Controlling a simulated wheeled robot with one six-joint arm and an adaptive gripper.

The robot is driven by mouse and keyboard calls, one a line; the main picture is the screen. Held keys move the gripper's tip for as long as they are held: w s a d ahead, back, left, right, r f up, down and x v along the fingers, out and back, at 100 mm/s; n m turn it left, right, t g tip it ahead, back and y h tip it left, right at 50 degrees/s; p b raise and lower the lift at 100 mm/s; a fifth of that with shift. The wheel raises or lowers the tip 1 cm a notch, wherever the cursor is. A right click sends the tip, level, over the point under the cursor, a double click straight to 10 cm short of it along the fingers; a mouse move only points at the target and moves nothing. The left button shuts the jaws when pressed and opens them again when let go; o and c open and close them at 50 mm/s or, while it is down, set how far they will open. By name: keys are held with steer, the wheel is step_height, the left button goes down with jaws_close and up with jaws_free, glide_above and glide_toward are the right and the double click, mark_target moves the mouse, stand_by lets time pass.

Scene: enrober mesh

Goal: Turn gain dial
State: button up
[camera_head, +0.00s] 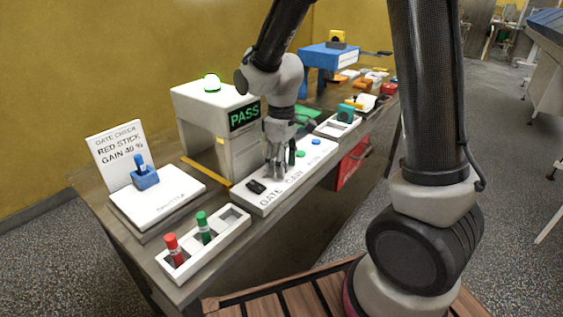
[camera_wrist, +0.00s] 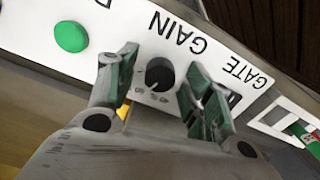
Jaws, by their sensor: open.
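The gain dial (camera_wrist: 158,74) is a round black knob on the white control panel (camera_wrist: 220,62), above the word GAIN as the panel is lettered. My gripper (camera_wrist: 162,68) is open, with one finger on each side of the dial in the wrist view. I cannot tell whether the fingers touch it. In the head view my gripper (camera_head: 275,168) points down over the panel (camera_head: 327,149) and hides the dial. A card (camera_head: 120,150) reads GATE CHECK, RED STICK, GAIN 40 %. The dial's exact setting is not readable.
A black switch (camera_head: 256,187) sits left of my gripper, and green (camera_head: 300,154) and blue (camera_head: 316,142) buttons right. The gate (camera_head: 205,105) stands behind, showing PASS under a lit green lamp.

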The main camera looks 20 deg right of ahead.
steer(key=c, duration=1.1)
steer(key=shift+o, duration=0.2)
steer(key=shift+m, duration=0.3)
steer(key=m, duration=0.3)
steer(key=shift+m, duration=2.1)
steer(key=o, duration=1.1)
steer(key=shift+c, duration=0.2)
